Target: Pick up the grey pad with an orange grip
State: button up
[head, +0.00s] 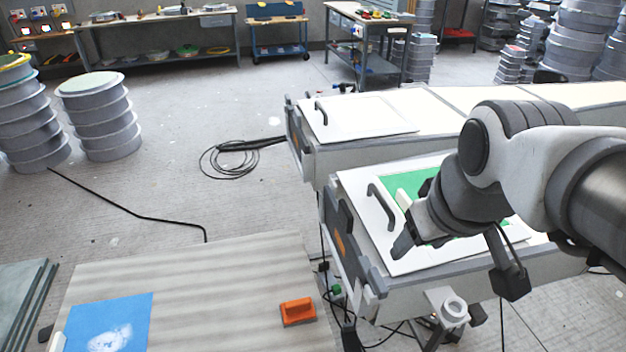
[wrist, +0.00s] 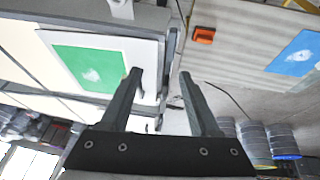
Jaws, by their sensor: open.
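The pad with the orange grip (head: 298,310) lies on the striped grey-beige table at the lower middle of the head view. Its orange grip shows clearly, with only a thin edge of the pad below it. In the wrist view the orange grip (wrist: 204,35) is small, near the top, right of the fingertips. My gripper (head: 405,220) is open and empty, above the nearer mould with the green sheet, right of the pad and well apart from it. Both dark fingers of my gripper (wrist: 160,74) show spread in the wrist view.
The striped table (head: 200,280) is bare around the pad. A blue sheet with a white patch (head: 108,325) lies at its left. The nearer mould carries a green sheet (head: 408,182) and a dark handle (head: 381,207). Cables hang beside the table's right edge.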

jog(key=w+a+f+n+g+b, duration=0.3)
jog(key=w+a+f+n+b, duration=0.2)
jog(key=w+a+f+n, duration=0.45)
jog(key=n+g+b, duration=0.2)
jog(key=n+b, duration=0.2)
jog(key=n, duration=0.5)
send_over(297, 302)
notch_tip(297, 302, down, 13)
jog(key=f+b, duration=0.1)
jog(key=f, duration=0.6)
jog(key=f+b, duration=0.1)
jog(key=f, duration=0.3)
jog(key=shift+s+d+f+b, duration=0.25)
jog(key=shift+s+f+b, duration=0.05)
jog(key=shift+f, duration=0.05)
jog(key=shift+w+a+f+b, duration=0.15)
jog(key=shift+f+b, duration=0.3)
jog(key=shift+f, duration=0.95)
jog(key=shift+w+a+f+b, duration=0.15)
jog(key=shift+f+b, duration=0.3)
jog(key=shift+f, duration=0.9)
jog(key=shift+d+r, duration=0.1)
grip_shut()
